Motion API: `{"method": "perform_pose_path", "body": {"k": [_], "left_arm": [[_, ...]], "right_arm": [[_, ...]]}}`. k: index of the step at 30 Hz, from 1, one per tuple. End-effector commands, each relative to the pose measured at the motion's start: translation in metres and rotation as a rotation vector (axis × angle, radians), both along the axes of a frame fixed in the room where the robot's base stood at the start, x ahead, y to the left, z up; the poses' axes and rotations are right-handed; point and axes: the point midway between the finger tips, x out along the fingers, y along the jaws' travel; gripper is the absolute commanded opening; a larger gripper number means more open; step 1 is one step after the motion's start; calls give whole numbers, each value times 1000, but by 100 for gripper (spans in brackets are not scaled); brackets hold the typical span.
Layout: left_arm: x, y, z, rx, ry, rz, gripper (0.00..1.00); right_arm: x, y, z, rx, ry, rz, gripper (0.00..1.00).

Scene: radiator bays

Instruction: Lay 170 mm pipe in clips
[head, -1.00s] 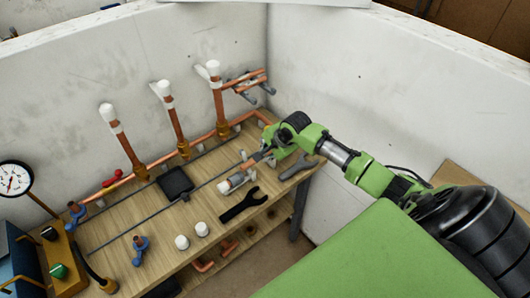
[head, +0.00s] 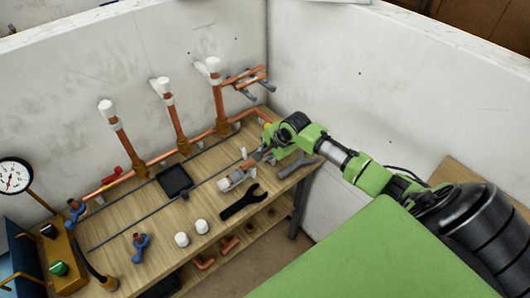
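My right gripper (head: 260,156) reaches over the right end of the wooden bench from the right. Its fingertips are small and partly hidden, so I cannot tell whether it is open or shut. A small copper piece (head: 243,153) shows just beyond the fingertips; contact is unclear. A pale grey fitting with copper (head: 236,180) lies just in front of the gripper. Short copper pipes (head: 245,76) sit at grey brackets (head: 250,96) on the back wall near the corner. I cannot tell which piece is the 170 mm pipe. My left gripper is not in view.
A long copper pipe (head: 152,162) with white-capped risers (head: 168,100) runs along the back of the bench (head: 205,205). A black spanner (head: 243,202), grey spanner (head: 297,167), black pad (head: 174,180), white caps (head: 182,239) and blue valve (head: 140,246) lie on it.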

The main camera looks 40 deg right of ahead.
Motion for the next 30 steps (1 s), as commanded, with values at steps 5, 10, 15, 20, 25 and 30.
{"method": "perform_pose_path", "body": {"k": [5, 10, 15, 20, 25, 30], "left_arm": [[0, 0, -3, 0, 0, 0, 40], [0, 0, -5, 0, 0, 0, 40], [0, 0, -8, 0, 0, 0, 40], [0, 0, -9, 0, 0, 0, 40], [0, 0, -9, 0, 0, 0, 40], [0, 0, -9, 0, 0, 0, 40]], "right_arm": [[0, 0, -6, 1, -1, -1, 0], [0, 0, -11, 1, 0, -1, 0], [0, 0, -17, 0, 0, 0, 0], [0, 0, -20, 0, 0, 0, 0], [0, 0, -20, 0, 0, 0, 0], [0, 0, -20, 0, 0, 0, 34]]}}
